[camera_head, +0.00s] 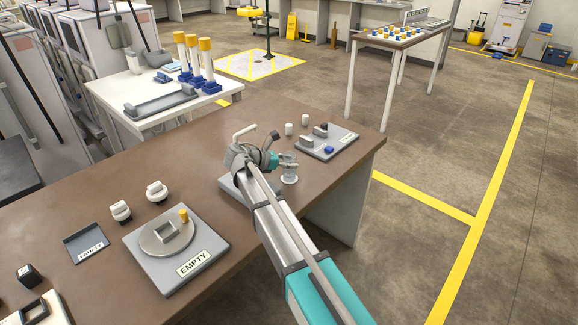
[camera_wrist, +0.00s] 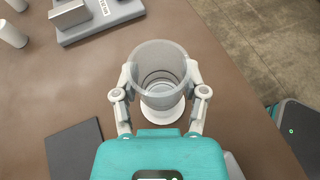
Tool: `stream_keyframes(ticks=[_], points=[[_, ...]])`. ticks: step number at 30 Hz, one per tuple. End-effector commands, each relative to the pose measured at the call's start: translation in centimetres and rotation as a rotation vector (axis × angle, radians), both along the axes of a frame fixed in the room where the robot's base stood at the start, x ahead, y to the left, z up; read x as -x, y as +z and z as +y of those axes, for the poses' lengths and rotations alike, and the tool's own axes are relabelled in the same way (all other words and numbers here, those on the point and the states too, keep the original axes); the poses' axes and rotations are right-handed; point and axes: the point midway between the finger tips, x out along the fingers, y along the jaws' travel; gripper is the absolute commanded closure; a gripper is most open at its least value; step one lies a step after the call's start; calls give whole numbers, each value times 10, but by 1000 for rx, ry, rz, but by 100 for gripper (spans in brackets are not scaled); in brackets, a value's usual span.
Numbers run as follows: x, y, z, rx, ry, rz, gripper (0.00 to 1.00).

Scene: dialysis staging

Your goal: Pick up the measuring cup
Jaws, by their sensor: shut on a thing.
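The measuring cup (camera_wrist: 160,58) is a clear grey, round, open-topped vessel in the middle of the wrist view. A pale round base shows below it. In the head view the cup (camera_head: 289,174) is small, upright and near the right end of the brown table. My gripper (camera_wrist: 160,88) has one finger on each side of the cup and is shut on it. In the head view my gripper (camera_head: 284,160) reaches the cup from the left. I cannot tell whether the base touches the table.
The brown table (camera_head: 95,190) holds a grey board with small parts (camera_head: 340,143) behind the cup, and a grey plate labelled EMPTY (camera_head: 150,275) and a shallow tray (camera_head: 86,243) at left. The table's right edge is close to the cup. Open floor lies beyond.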

Motion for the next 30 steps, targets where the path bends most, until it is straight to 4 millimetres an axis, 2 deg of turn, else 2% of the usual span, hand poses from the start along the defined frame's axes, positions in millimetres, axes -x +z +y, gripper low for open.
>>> stream_keyframes(ticks=[11,19,30], points=[[0,12,0,0,0,0,91],[0,37,0,0,0,0,91],[39,81,4,0,1,0,91]])
